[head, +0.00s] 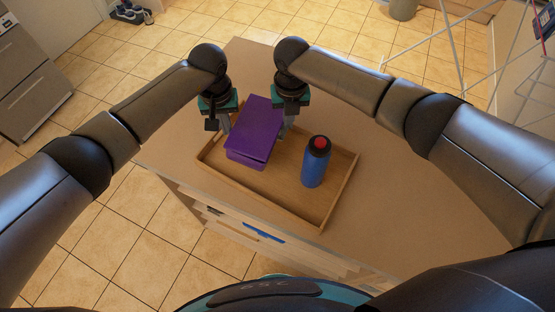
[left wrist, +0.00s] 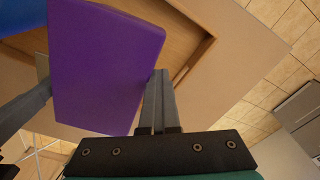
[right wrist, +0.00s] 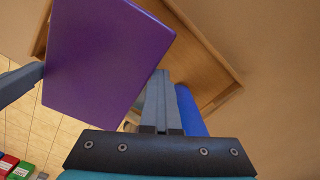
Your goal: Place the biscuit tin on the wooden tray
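The purple biscuit tin (head: 257,130) is over the left part of the wooden tray (head: 337,195); I cannot tell whether its underside touches the tray floor. My left gripper (head: 225,127) is at its left side and my right gripper (head: 282,130) at its right side. In the left wrist view the tin (left wrist: 100,65) lies against the fingers (left wrist: 158,85), which are together. In the right wrist view the tin (right wrist: 105,55) is likewise beside closed fingers (right wrist: 158,85). The tin sits between the two grippers, not between the fingers of either one.
A blue bottle (head: 314,168) with a red cap stands upright in the right part of the tray. The tray lies on a brown worktop (head: 390,190) with free room to its right. A white drying rack (head: 440,50) stands beyond the worktop.

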